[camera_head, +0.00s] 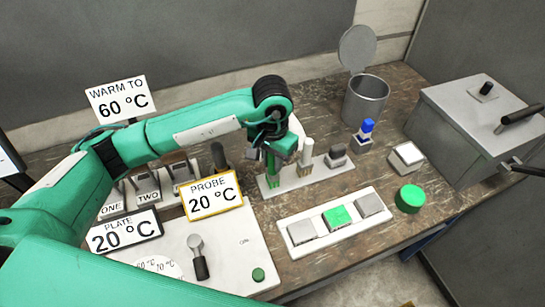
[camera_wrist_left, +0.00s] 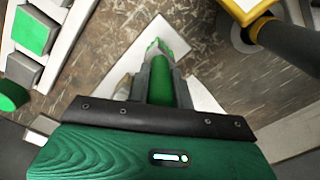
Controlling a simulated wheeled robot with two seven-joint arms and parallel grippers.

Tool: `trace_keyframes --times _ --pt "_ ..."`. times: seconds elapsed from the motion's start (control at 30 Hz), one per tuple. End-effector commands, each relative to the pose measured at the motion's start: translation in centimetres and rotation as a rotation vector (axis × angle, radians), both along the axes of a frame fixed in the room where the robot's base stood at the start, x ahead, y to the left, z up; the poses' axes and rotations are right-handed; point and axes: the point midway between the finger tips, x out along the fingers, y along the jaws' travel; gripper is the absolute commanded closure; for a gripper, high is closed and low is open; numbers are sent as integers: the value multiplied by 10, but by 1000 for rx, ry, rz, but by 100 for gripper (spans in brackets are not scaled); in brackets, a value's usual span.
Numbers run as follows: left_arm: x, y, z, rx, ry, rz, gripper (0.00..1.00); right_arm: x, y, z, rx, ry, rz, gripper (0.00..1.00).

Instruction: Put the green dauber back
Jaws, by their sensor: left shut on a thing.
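My left gripper (camera_head: 273,158) is over the left end of a narrow white rack (camera_head: 290,184), pointing down. It is shut on the green dauber (camera_wrist_left: 160,85), which stands roughly upright between the fingers in the left wrist view. The dauber's lower part also shows in the head view (camera_head: 272,175), at the rack's left end. I cannot tell whether it touches the rack. A white dauber (camera_head: 306,152) and a grey dauber (camera_head: 337,156) stand on the rack to the right. A blue dauber (camera_head: 365,130) stands farther right. My right gripper is out of view.
A white tray (camera_head: 320,242) with grey, green and grey pads lies in front. A round green lid-like piece (camera_head: 409,198), a pale square block (camera_head: 406,156), an open metal can (camera_head: 366,99) and a grey box (camera_head: 470,130) are right. The yellow-framed PROBE sign (camera_head: 212,197) stands close left.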

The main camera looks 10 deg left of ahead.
Motion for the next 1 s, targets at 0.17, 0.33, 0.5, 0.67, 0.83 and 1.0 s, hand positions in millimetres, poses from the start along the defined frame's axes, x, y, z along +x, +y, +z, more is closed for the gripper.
trace_keyframes --times 0.17,0.33,0.5,0.67,0.83,1.0 --pt "0 0 -3 0 -1 -1 100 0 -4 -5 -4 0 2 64" --pt "0 0 -2 -1 0 0 60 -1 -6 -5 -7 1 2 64" --pt "0 0 -2 -1 0 0 56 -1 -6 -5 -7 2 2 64" --pt "0 0 -1 -1 0 0 56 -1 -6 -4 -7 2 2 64" --pt "1 0 6 -1 -3 -1 56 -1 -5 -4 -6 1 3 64" --pt "1 0 34 -2 -7 -1 56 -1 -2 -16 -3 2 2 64"
